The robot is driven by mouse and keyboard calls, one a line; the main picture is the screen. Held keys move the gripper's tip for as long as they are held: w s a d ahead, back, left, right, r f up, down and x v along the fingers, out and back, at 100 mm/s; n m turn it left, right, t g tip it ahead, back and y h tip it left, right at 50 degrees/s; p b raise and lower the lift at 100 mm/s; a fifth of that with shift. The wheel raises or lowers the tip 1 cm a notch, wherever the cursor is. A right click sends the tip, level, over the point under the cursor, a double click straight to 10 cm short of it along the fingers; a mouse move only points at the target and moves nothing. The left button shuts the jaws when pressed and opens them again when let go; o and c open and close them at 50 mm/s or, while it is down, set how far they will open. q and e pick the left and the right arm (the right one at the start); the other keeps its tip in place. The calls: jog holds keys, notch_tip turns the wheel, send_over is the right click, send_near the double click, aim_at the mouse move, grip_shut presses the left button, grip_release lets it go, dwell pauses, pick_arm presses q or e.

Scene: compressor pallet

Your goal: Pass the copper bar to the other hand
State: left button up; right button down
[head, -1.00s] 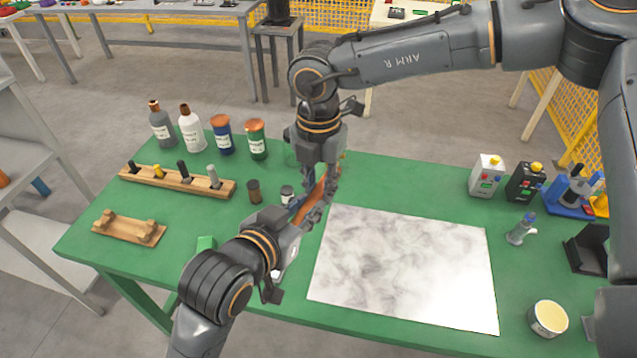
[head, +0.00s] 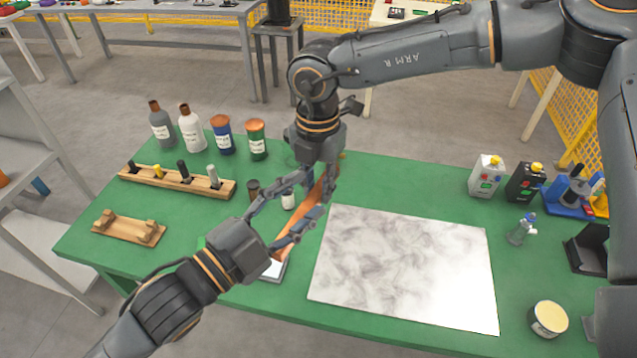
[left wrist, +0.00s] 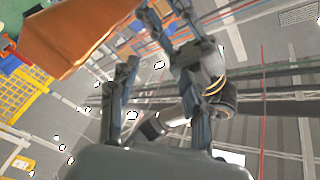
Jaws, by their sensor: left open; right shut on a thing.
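The copper bar (head: 289,242) is a long orange-brown piece held at a slant above the green table. My right gripper (head: 322,187) comes down from above and is shut on its upper end. My left gripper (head: 309,199) is open, with its fingers spread to either side of the bar in the head view; I cannot tell whether they touch it. In the left wrist view the bar (left wrist: 80,32) fills the upper left, beyond one open finger of the left gripper (left wrist: 160,70). The bar's gripped end is partly hidden.
A marbled white sheet (head: 405,265) lies right of the grippers. Small jars (head: 288,198) and a pale flat item (head: 273,270) are close by. A wooden peg rack (head: 175,182), a wooden cradle (head: 129,228) and several bottles stand left.

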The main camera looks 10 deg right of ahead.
pick_arm(q)
jog(key=s+a+f+m+g+h, duration=0.1)
jog(key=s+a+f+m+g, duration=0.25)
jog(key=s+f+m, duration=0.5)
jog(key=s+a+f+m+g, duration=0.25)
jog(key=f+m+g, duration=0.2)
jog(key=m, duration=0.65)
jog(key=s+d+f+n+t+y, duration=0.1)
jog(key=d+f+n+t, duration=0.15)
jog(key=f+n, duration=1.1)
jog(key=s+d+f+n+t+y, duration=0.1)
jog(key=d+f+n, duration=0.3)
jog(key=f+n, duration=0.9)
jog(key=s+a+f+n+t+y, duration=0.15)
jog(key=a+f+n+y, duration=0.75)
jog(key=a+f, duration=1.05)
jog(key=s+a+f+n+g+y, duration=0.1)
jog(key=s+a+f+g, duration=0.1)
jog(key=s, duration=0.4)
jog(key=s+a+f+n+g+y, duration=0.1)
jog(key=s+a+f+g+y, duration=0.1)
jog(key=s+f, duration=0.3)
jog(key=s+a+f+n+g+y, duration=0.1)
jog(key=s+a+f+g+y, duration=0.1)
jog(key=s, duration=0.6)
jog(key=shift+s+a+f+g, duration=0.4)
jog(key=shift+a+f+g, duration=0.1)
jog(key=shift+a+f, duration=0.45)
